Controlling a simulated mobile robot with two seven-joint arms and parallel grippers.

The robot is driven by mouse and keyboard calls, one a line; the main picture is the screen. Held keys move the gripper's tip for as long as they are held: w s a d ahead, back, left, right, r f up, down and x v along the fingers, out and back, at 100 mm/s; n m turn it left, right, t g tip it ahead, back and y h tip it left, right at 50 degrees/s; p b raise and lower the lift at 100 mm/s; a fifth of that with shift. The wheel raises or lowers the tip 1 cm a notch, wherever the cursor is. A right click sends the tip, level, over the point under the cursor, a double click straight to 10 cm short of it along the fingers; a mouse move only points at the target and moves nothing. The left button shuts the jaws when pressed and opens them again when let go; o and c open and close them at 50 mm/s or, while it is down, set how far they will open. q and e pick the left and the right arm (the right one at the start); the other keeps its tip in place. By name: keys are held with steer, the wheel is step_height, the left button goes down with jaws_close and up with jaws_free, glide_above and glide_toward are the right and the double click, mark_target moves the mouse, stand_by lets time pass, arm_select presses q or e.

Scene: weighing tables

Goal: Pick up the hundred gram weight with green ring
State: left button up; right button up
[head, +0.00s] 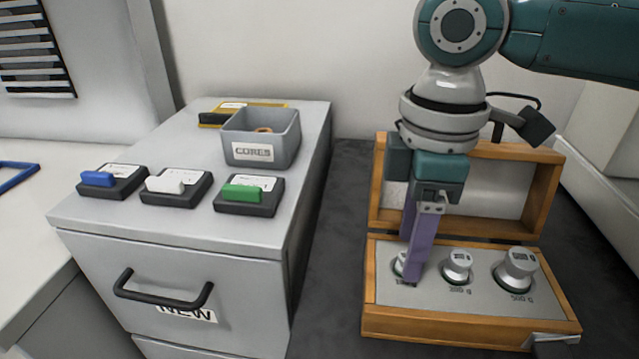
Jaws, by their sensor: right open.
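A wooden box (450,326) with its lid open holds a grey panel with three silver weights in a row. The leftmost weight (399,264) is mostly hidden behind the finger of my right gripper (411,262); its label is largely covered, and a dark green edge shows at its base. The middle weight (457,265) is labelled 300 g or similar. The right weight (516,267) is the largest and reads 500 g. My right gripper points down with its purple fingers open around or beside the leftmost weight; I cannot tell if they touch it. My left gripper is out of view.
The raised lid (545,200) stands behind the panel, close to my right wrist. A grey cabinet (230,228) to the left carries a grey CORES bin (262,137) and blocks with blue, white and green handles. Dark counter between cabinet and box is clear.

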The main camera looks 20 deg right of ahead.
steer(key=shift+f, duration=0.7)
jaws_close()
